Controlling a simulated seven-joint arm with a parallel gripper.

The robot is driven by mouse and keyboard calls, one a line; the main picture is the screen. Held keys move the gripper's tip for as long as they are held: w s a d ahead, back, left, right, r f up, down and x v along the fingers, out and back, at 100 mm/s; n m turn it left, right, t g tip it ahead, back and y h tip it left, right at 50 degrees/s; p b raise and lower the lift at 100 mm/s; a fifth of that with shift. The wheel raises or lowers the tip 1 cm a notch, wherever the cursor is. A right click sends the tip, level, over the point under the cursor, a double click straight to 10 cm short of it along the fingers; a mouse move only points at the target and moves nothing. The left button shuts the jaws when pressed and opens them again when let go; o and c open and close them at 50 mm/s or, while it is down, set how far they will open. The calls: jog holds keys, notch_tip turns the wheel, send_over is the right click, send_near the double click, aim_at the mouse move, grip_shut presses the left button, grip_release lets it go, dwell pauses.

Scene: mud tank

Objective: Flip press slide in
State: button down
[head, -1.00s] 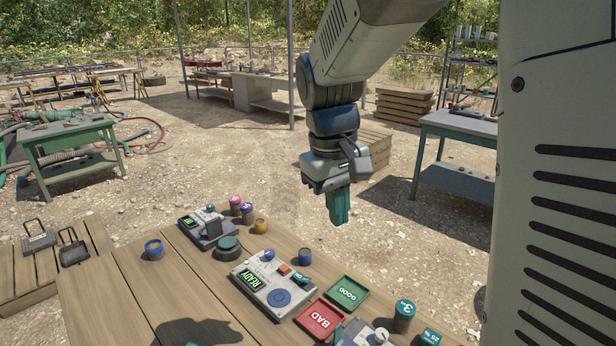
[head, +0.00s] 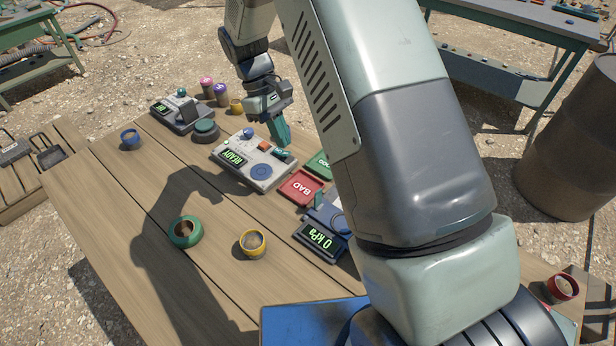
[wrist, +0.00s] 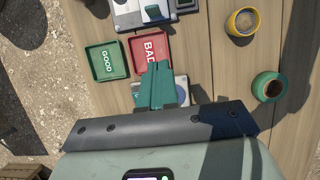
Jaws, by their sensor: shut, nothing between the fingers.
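A pale control panel (head: 232,174) sits on the wooden table with a lit READY display (head: 233,157). It carries a blue knob (head: 249,132), an orange switch (head: 264,145), a small teal part (head: 281,153) and a round blue pad (head: 261,171). My gripper (head: 284,142) is shut and empty, its teal fingers pointing down at the panel's far right end, close to the teal part. I cannot tell whether they touch. In the wrist view my gripper (wrist: 158,70) hides most of the panel (wrist: 181,91); only a strip shows beside the fingers.
A red BAD tray (head: 301,199) and green GOOD tray (head: 318,165) lie right of the panel.

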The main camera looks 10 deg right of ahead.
jog(key=shift+f, duration=0.1)
jog(key=s+d+f, duration=0.5)
jog(key=f, duration=0.4)
jog(key=shift+s+d, duration=0.2)
jog(key=shift+d, duration=0.1)
jog(key=s+d, duration=0.6)
jog(key=shift+s, duration=0.1)
dwell(0.3)
